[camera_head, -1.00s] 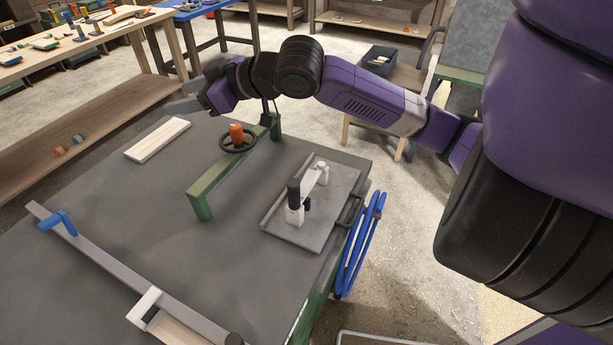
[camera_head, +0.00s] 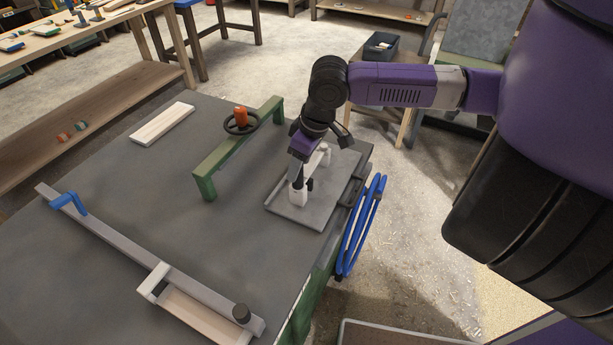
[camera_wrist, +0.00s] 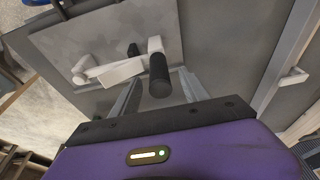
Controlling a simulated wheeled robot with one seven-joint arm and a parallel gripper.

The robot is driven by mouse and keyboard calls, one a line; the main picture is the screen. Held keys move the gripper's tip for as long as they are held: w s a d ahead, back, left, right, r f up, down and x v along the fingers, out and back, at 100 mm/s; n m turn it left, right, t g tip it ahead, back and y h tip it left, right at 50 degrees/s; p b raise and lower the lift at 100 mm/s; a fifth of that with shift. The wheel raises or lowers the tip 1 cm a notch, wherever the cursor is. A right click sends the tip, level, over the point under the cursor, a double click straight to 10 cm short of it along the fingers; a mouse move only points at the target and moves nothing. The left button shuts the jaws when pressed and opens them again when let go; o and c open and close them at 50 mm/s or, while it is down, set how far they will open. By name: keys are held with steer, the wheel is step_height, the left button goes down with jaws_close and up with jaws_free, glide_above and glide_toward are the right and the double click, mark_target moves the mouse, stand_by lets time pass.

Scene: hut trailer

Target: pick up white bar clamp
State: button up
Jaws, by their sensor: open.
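The white bar clamp (camera_head: 298,197) lies on a grey metal tray (camera_head: 312,214) at the right side of the workbench. Its black handle sticks up. My gripper (camera_head: 297,169) is directly over the clamp, pointing down, and hides part of it in the head view. In the wrist view the white clamp (camera_wrist: 120,71) shows just beyond my open gripper (camera_wrist: 158,84), with its black handle between the two fingers. I cannot tell whether the fingers touch it. Nothing is held.
A green rail (camera_head: 240,150) with an orange-knobbed black handwheel (camera_head: 240,124) stands left of the tray. A long grey bar (camera_head: 120,240) with a blue piece lies at the front left. A pale board (camera_head: 162,124) lies at the back. Blue hose (camera_head: 362,228) hangs off the right edge.

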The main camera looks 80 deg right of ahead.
mark_target(311, 165)
steer(key=shift+w+p+x, duration=0.2)
steer(key=shift+p+x, duration=0.15)
steer(key=shift+x, duration=1.95)
steer(key=shift+d+r, duration=0.1)
jaws_close()
